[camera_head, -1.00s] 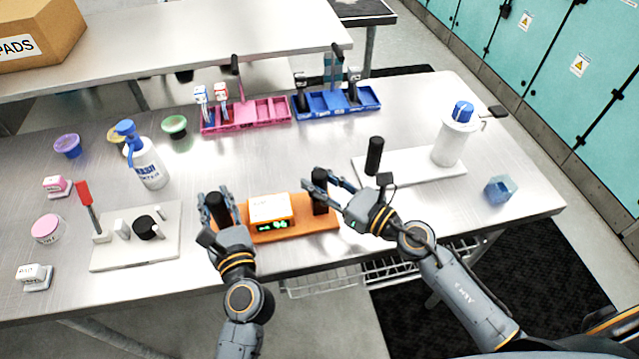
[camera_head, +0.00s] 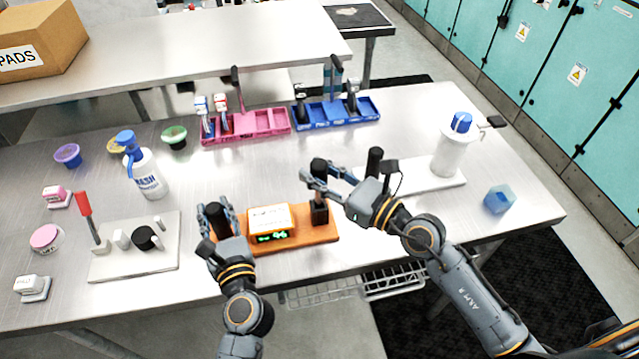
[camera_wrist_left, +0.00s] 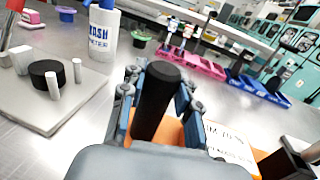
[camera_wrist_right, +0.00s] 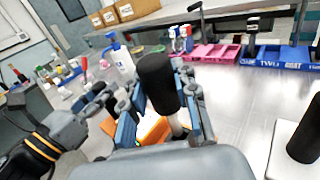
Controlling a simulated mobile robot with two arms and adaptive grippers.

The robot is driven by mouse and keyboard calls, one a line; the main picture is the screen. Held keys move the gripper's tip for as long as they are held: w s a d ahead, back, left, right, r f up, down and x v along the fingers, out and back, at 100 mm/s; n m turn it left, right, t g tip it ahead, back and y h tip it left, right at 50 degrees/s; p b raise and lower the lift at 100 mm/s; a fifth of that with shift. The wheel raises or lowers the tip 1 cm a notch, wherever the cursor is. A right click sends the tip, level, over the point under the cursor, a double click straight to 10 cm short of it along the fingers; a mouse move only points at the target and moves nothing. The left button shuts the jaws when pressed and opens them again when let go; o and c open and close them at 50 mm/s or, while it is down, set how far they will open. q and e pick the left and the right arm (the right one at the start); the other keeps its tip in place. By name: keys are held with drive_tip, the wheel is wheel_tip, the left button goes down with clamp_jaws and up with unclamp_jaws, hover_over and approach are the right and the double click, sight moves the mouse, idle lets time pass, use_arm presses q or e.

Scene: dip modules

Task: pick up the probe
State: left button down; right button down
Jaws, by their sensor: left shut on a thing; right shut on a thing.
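The probe (camera_head: 318,166) has a black cylindrical handle. My right gripper (camera_head: 320,181) is shut on it and holds it above a dark square holder (camera_head: 320,212) at the right end of an orange board (camera_head: 300,238). In the right wrist view the black handle (camera_wrist_right: 158,82) sits between the fingers, with a pale shaft below it. My left gripper (camera_head: 216,222) is shut on a black upright handle (camera_wrist_left: 155,100) at the board's left end. A white box with a green display (camera_head: 270,222) stands between them on the board.
A grey plate (camera_head: 120,262) with a red-handled tool lies to the left. A white board (camera_head: 420,180) with a black post and a blue-lidded jug lies to the right. Pink (camera_head: 245,136) and blue (camera_head: 345,121) trays stand behind, with clear table in front of them.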

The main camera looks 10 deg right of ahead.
drive_tip(key=r+v, duration=0.1)
drive_tip(key=v, duration=1.7)
drive_tip(key=shift+r, duration=0.2)
drive_tip(key=shift+a, duration=0.1)
use_arm(q)
drive_tip(key=c, duration=0.8)
unclamp_jaws()
drive_tip(key=shift+c, duration=0.2)
drive_tip(key=shift+r, duration=0.15)
use_arm(e)
drive_tip(key=shift+r, duration=0.1)
use_arm(q)
wheel_tip(320, 180, up, 7)
drive_tip(key=p, duration=0.7)
drive_tip(key=shift+r, duration=0.2)
drive_tip(key=shift+f, duration=0.1)
use_arm(e)
wheel_tip(320, 180, up, 6)
drive_tip(key=shift+r, duration=0.25)
use_arm(q)
drive_tip(key=shift+s, duration=0.1)
